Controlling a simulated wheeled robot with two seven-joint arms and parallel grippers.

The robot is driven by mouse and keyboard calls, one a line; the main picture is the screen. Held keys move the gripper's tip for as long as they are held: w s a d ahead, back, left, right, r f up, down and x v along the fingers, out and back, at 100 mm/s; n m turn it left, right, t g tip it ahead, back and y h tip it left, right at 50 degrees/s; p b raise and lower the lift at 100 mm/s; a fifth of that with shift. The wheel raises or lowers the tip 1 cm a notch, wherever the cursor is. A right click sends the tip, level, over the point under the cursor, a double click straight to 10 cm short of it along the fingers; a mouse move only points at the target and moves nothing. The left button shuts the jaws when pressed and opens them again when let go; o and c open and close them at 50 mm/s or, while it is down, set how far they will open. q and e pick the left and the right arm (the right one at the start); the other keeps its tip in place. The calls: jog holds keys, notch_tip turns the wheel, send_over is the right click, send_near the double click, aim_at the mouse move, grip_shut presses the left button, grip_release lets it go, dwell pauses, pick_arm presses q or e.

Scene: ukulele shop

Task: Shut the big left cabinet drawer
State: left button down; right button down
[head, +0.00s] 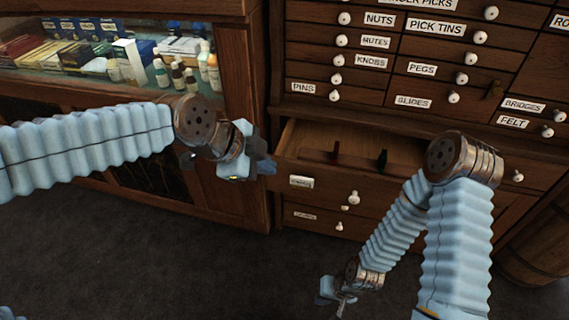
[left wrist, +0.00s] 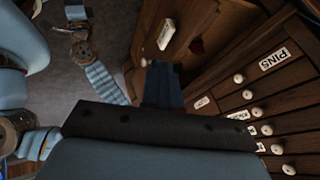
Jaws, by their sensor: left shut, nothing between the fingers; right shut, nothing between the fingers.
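The big left drawer (head: 322,190) of the wooden cabinet stands pulled out below the rows of small drawers. Its inside shows, with a dark red item and a black item in it. It has a white label and white knobs on its front. My left gripper (head: 268,167) is shut and empty, beside the drawer's front left corner; I cannot tell if it touches. In the left wrist view the shut fingers (left wrist: 163,85) point toward the open drawer (left wrist: 193,30). My right gripper (head: 338,302) is shut and empty, low over the floor in front of the cabinet.
Small labelled drawers (head: 372,61) with white knobs fill the cabinet above. A glass display case (head: 110,85) with bottles and boxes stands to the left. A shut drawer (head: 315,219) lies below the open one. The dark floor (head: 180,260) in front is clear.

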pick_arm(q)
send_near(301, 171)
notch_tip(301, 171, down, 4)
jog(key=s+d, duration=0.1)
jog(key=s, duration=0.2)
jog(key=w, duration=0.1)
jog(key=w+d, duration=0.1)
jog(key=w, duration=0.1)
jog(key=shift+r, duration=0.1)
jog(key=shift+w+d, duration=0.2)
jog(key=shift+w, duration=0.55)
